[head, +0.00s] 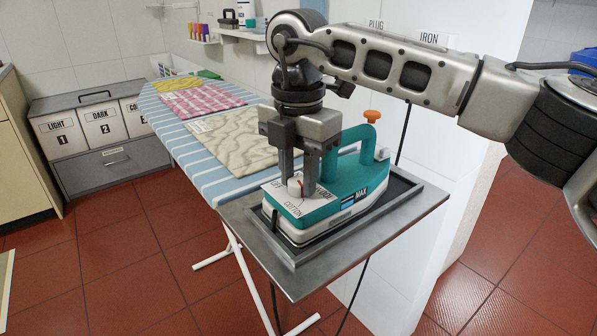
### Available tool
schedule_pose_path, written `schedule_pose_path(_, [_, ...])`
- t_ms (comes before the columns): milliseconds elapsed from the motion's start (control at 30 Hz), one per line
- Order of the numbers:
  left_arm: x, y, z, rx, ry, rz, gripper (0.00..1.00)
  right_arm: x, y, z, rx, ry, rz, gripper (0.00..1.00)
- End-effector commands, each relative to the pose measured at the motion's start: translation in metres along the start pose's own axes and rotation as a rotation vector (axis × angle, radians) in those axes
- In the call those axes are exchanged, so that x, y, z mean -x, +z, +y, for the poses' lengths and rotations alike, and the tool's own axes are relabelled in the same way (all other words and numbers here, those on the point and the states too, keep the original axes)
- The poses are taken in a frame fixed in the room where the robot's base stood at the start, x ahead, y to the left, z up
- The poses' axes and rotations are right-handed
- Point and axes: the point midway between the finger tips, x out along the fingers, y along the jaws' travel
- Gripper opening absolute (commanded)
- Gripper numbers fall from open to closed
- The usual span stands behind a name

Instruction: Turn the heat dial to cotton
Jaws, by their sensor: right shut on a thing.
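A teal and white iron (340,195) stands in a grey metal tray (425,200) at the near end of the ironing board. The heat dial (295,185) is a small white knob with a red mark, on the near top of the iron. The word COTTON shows on the label near the dial's front, and WOOL, partly covered, to its right. My right gripper (303,178) points down from above and is shut on the dial, one finger on each side. The fingers hide part of the label. My left gripper is not in view.
The striped ironing board (190,150) carries folded cloths in beige, pink check and yellow. The iron's handle with an orange knob (372,117) rises close right of my gripper. A white wall corner stands behind the tray. Laundry bins (100,125) are at the left.

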Motion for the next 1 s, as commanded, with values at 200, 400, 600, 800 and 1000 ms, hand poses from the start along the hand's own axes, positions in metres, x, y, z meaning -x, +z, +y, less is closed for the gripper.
schedule_pose_path(200, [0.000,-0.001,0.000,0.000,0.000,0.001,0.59,0.001,0.000,0.000,-0.001,0.001,0.001,0.48])
schedule_pose_path(400, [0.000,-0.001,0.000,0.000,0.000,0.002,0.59,0.001,0.000,0.000,-0.001,0.000,0.000,0.51])
schedule_pose_path(600, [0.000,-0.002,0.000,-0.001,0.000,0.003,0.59,0.007,0.001,0.000,-0.001,0.001,0.000,0.51])
schedule_pose_path(800, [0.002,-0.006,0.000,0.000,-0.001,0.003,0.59,0.044,0.001,0.001,-0.003,0.004,-0.002,0.51])
schedule_pose_path(1000, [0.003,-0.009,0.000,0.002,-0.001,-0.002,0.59,0.094,0.000,0.001,-0.002,0.004,-0.002,0.51])
